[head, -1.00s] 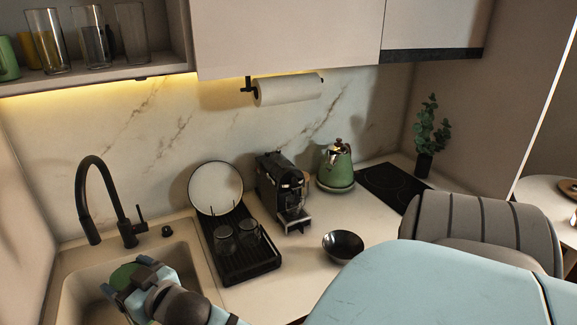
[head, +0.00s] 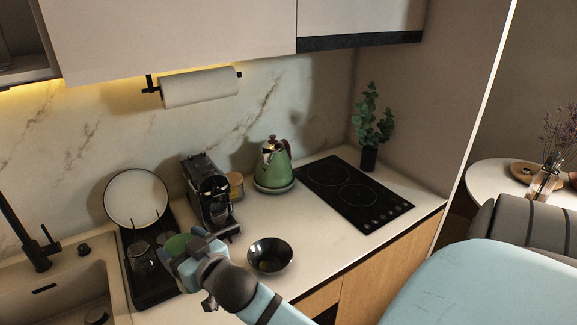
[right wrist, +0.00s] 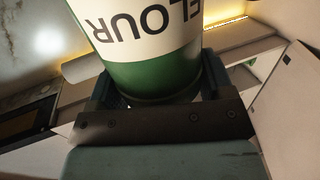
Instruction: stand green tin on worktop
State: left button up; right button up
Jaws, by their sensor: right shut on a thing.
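The green tin (head: 178,246) shows in the head view as a round green top, mostly hidden by my right gripper (head: 187,260). In the right wrist view the tin (right wrist: 150,75) is large, with a green band, a cream band and the word FLOUR upside down in the picture. My right gripper is shut on it, with a finger on each side (right wrist: 152,98). In the head view the tin appears over the right side of the black dish rack, in front of the coffee machine. The worktop (head: 305,222) is pale. My left gripper is out of view.
The dish rack (head: 150,287) holds a plate (head: 137,198) and glasses. The coffee machine (head: 207,192), black bowl (head: 270,256), green kettle (head: 274,167) and black hob (head: 352,194) stand to the right. The sink (head: 60,300) is at left. Bare worktop lies between bowl and hob.

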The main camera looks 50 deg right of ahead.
aim_at(317, 240)
jog(key=k+l, duration=0.1)
jog(key=l, duration=0.35)
jog(key=k+l+z, duration=0.1)
jog(key=l, duration=0.8)
jog(key=k+z, duration=0.05)
